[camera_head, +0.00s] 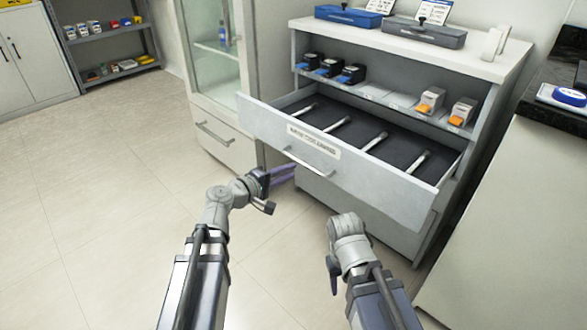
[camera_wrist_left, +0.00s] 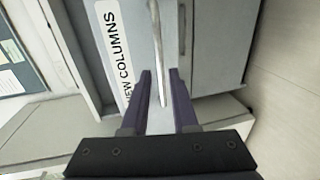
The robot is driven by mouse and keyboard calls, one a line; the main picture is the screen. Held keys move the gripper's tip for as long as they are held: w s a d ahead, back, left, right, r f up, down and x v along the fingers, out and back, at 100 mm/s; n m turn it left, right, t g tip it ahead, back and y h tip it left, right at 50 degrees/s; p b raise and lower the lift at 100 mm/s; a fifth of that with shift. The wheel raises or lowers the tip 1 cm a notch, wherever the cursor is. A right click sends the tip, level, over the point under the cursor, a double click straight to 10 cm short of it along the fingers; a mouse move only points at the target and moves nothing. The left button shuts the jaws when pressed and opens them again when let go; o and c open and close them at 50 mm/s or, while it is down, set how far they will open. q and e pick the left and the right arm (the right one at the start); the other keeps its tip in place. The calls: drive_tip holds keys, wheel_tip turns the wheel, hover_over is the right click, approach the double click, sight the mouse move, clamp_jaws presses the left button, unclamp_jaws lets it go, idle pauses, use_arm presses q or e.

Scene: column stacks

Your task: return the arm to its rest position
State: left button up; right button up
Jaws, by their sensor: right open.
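My left gripper (camera_head: 281,174) is in front of the open drawer (camera_head: 370,180), just below and left of its handle (camera_head: 308,162). Its two purple fingers are apart with nothing held. In the left wrist view, the fingers (camera_wrist_left: 162,85) point at the drawer front, and the handle bar (camera_wrist_left: 158,45) lines up with the gap between them. Whether they touch the bar cannot be told. My right arm's wrist (camera_head: 348,240) is bent in front of the cabinet's lower right; its fingers are hidden.
The drawer, labelled as a columns drawer, holds several white columns and juts out. Above it, a shelf (camera_head: 385,97) carries black-and-blue and white-and-orange items. A glass cabinet (camera_head: 215,45) stands left, a dark counter (camera_head: 552,95) right. The floor (camera_head: 90,190) at left is clear.

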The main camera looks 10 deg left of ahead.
idle(0.4)
use_arm(q)
drive_tip(key=s+d+f+m+g+y+p, duration=0.1)
drive_tip(key=s+d+f+m+g+p, duration=0.15)
drive_tip(key=s+d+m+g, duration=0.2)
drive_tip(key=s+d+f+m+g+p, duration=0.2)
drive_tip(key=s+d+f+m+g, duration=0.2)
drive_tip(key=s+d, duration=0.2)
drive_tip(key=s+a+f+m+g+y+p, duration=0.1)
drive_tip(key=s+a+m+g+y+p, duration=0.15)
drive_tip(key=s+y, duration=0.3)
drive_tip(key=s+a+f+m+g+y+p, duration=0.1)
drive_tip(key=s+a+f+m+g+y, duration=0.1)
drive_tip(key=s+m+y, duration=0.3)
wheel_tip(320, 180, up, 38)
drive_tip(key=n+h+p, duration=0.1)
drive_tip(key=p, duration=3.7)
drive_tip(key=shift+s, duration=0.35)
drive_tip(key=shift+w+r, duration=0.1)
